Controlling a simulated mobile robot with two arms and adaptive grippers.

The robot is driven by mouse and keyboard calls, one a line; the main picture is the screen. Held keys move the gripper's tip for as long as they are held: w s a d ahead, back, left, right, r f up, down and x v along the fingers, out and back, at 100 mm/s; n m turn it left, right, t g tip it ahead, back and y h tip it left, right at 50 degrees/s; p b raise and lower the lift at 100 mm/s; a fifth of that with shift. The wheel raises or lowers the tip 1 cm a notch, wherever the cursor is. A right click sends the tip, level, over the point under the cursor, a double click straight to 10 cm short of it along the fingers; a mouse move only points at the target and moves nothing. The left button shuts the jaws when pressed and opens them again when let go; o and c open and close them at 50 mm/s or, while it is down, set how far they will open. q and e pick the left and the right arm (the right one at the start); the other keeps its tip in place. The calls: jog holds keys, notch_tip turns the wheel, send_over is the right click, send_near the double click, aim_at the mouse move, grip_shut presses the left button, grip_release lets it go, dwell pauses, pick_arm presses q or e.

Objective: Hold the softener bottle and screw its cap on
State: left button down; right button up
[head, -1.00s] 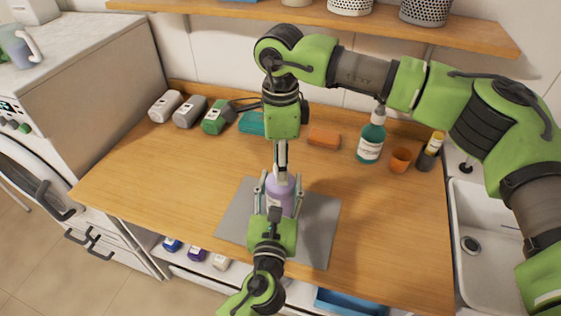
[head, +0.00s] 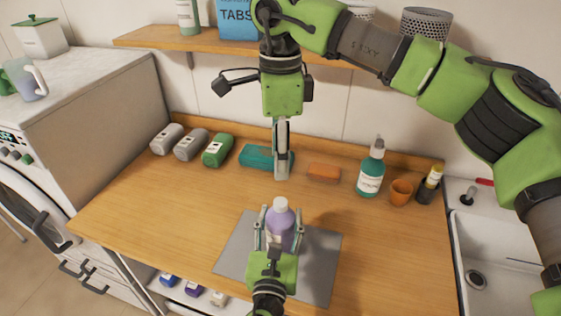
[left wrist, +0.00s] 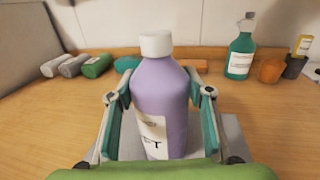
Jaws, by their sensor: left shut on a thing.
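The softener bottle (head: 281,228) is purple with a white label and stands upright on the grey mat (head: 322,240). Its white cap (head: 280,204) sits on the neck and looks level in the left wrist view (left wrist: 156,44). My left gripper (head: 279,236) is shut around the bottle's body, with one finger on each side; it also shows in the left wrist view (left wrist: 160,112). My right gripper (head: 282,168) points down above and behind the bottle, clear of the cap. Its fingers are seen edge-on, so their opening is hard to judge.
Behind lie grey and green bottles (head: 217,149), a teal block (head: 257,157) and an orange sponge (head: 323,172). A teal spray bottle (head: 371,168) and orange cup (head: 400,192) stand at right, near the sink (head: 485,258). A shelf (head: 190,40) runs overhead.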

pick_arm(q)
jog(key=c, duration=1)
grip_release()
jog(key=shift+o, duration=0.2)
jog(key=s+a, duration=0.1)
jog(key=s, duration=1.1)
jog(key=shift+a, duration=0.2)
